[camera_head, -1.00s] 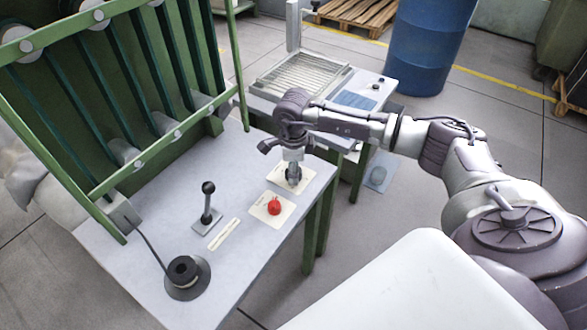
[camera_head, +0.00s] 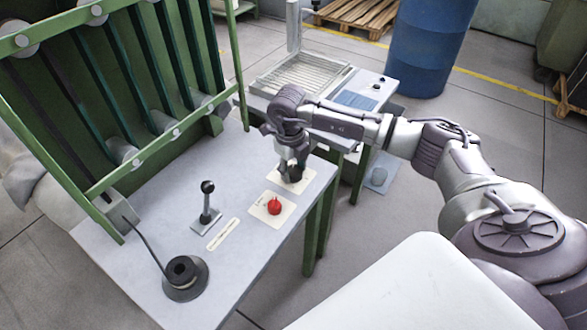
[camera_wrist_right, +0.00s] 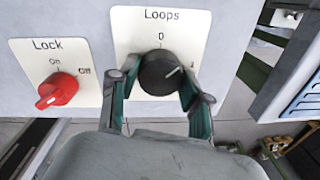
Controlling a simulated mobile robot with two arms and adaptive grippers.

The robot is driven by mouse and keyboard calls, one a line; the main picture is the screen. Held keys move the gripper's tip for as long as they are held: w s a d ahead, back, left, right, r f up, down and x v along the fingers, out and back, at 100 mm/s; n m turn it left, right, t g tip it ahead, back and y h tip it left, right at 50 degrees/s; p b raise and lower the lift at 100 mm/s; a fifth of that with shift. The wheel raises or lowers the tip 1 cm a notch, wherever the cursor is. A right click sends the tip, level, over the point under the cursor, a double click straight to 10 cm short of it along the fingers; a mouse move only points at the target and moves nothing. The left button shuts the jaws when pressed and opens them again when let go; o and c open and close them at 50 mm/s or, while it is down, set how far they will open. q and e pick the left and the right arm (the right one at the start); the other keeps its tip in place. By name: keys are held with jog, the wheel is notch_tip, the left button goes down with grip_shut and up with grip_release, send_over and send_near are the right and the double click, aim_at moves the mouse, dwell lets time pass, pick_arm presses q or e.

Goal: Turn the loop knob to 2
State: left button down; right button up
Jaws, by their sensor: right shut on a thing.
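The loop knob (camera_wrist_right: 160,73) is round and black, on a white plate labelled "Loops" (camera_wrist_right: 185,22) in the right wrist view. A "0" is printed above it and a small mark, partly hidden by a finger, to its right. The knob's light pointer line points right and slightly up, towards that mark. No "2" can be made out. My right gripper (camera_wrist_right: 158,87) is shut on the knob, one finger on each side. In the head view my right gripper (camera_head: 291,170) is over the same plate (camera_head: 297,184) and largely hides the knob. My left gripper is not in view.
A red lock knob (camera_wrist_right: 57,90) sits on its own plate left of the loop knob; it also shows in the head view (camera_head: 274,207). A black lever (camera_head: 207,200) stands farther left on the grey table (camera_head: 240,265). A green frame (camera_head: 110,190) rises behind it.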

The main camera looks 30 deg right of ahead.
jog(key=m, duration=0.5)
jog(key=shift+w+m, duration=0.1)
jog(key=shift+m, duration=0.3)
jog(key=m+p, duration=0.1)
jog(key=m, duration=0.4)
jog(key=shift+r+g, duration=0.1)
jog(key=shift+g, duration=0.3)
jog(key=m+p, duration=0.2)
jog(key=m, duration=0.3)
jog(key=shift+m+y, duration=0.3)
jog(key=shift+m, duration=0.1)
jog(key=m+p, duration=0.3)
jog(key=m, duration=0.2)
jog(key=shift+w+d+m, duration=0.1)
jog(key=shift+d+m, duration=0.05)
jog(key=shift+m, duration=0.15)
jog(key=o, duration=1.2)
jog(key=shift+c, duration=0.2)
